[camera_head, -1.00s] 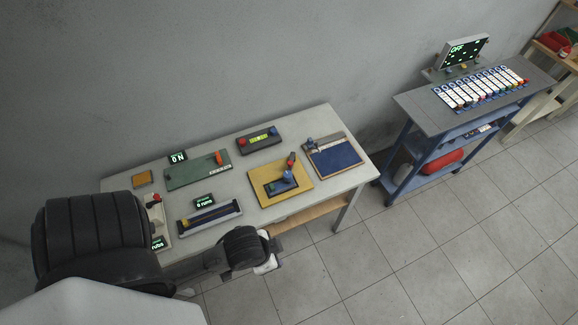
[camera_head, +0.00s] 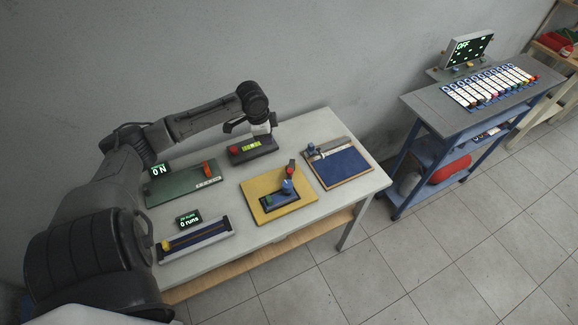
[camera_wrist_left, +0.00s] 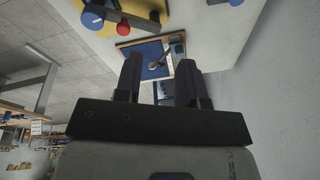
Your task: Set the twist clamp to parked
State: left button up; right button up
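No label names the twist clamp, so I cannot tell for certain which fixture it is. A yellow board (camera_head: 253,206) carries a dark blue base with a blue knob (camera_head: 287,186), a red-topped lever (camera_head: 290,171) and a green part. A blue board (camera_head: 342,169) to its right has a grey bar with a small blue-topped post (camera_head: 311,148). My left gripper (camera_head: 260,130) is above the back of the table, by the dark box (camera_head: 246,152). In the left wrist view its fingers (camera_wrist_left: 160,78) are apart and empty, with the blue board (camera_wrist_left: 151,70) beyond them. My right gripper is not seen.
A green panel (camera_head: 180,184) with an orange handle and a slotted tray (camera_head: 195,240) with a yellow knob share the table (camera_head: 225,262). Bare floor lies between.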

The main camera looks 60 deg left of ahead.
aim_at(290, 171)
pick_arm(q)
jog(key=w+d+f+m+h, duration=0.1)
jog(key=d+f, duration=0.1)
jog(key=f, duration=0.2)
jog(key=w+d+f+m+h, duration=0.1)
jog(key=w+d+f+m, duration=0.1)
jog(key=f, duration=0.3)
jog(key=w+d+f+m+h, duration=0.1)
jog(key=d+f, duration=0.1)
jog(key=f, duration=0.2)
jog(key=shift+w+d+f+m+h, duration=0.2)
jog(key=shift+d+m+h, duration=0.1)
jog(key=shift+d+m, duration=0.1)
grip_shut()
dwell(0.3)
